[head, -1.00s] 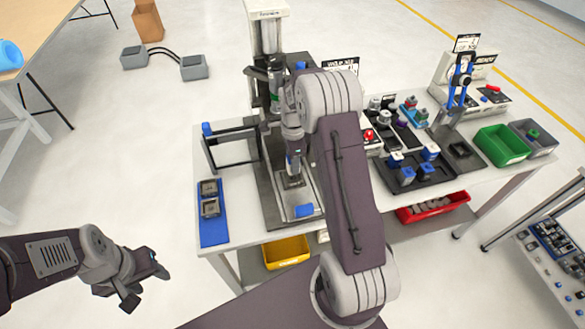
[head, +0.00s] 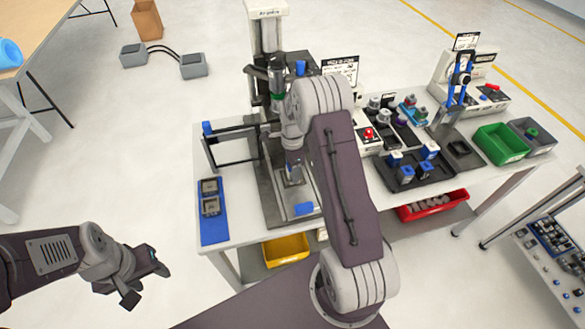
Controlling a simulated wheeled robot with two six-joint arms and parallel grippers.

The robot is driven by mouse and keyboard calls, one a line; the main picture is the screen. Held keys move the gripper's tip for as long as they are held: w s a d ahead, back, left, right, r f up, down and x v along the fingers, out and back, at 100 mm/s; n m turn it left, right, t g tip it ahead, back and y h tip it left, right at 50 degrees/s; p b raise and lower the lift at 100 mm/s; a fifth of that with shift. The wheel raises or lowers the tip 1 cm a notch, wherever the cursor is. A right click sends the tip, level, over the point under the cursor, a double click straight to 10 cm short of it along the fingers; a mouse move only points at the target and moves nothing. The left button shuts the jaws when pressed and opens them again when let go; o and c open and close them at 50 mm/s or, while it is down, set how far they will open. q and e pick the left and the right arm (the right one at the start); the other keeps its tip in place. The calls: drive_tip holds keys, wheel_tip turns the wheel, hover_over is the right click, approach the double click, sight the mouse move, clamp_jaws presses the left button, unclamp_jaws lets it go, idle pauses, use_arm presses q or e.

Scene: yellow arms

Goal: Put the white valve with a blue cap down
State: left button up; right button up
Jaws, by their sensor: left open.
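Several white valves with blue caps (head: 429,150) stand on the black tray (head: 432,178) on the right half of the table. My right arm reaches over the press station. Its gripper (head: 293,168) points down over the station's grey base plate, mostly covered by my own wrist. I cannot tell whether its fingers are open or shut, or whether a valve is between them. My left gripper (head: 152,281) is open and empty, left of the table and away from the valves.
A blue plate with two grey blocks (head: 211,234) lies at the table's left end. A blue-handled piece (head: 304,209) sits at the base plate's front. Green (head: 502,144) and grey bins stand right. Yellow (head: 285,250) and red (head: 433,206) bins are below the tabletop.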

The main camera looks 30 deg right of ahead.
wheel_tip(320, 180, up, 12)
drive_tip(key=shift+r+b, duration=0.2)
drive_tip(key=shift+b, duration=0.3)
drive_tip(key=s+a+f+n, duration=0.2)
drive_tip(key=s+a+n, duration=0.3)
drive_tip(key=s+n, duration=0.4)
drive_tip(key=s+a+f+n+t, duration=0.1)
drive_tip(key=s+a+f+n, duration=0.1)
drive_tip(key=s+a+n, duration=0.4)
drive_tip(key=s+n, duration=0.3)
drive_tip(key=n, duration=0.2)
drive_tip(key=shift+s, duration=0.2)
drive_tip(key=shift+r, duration=0.1)
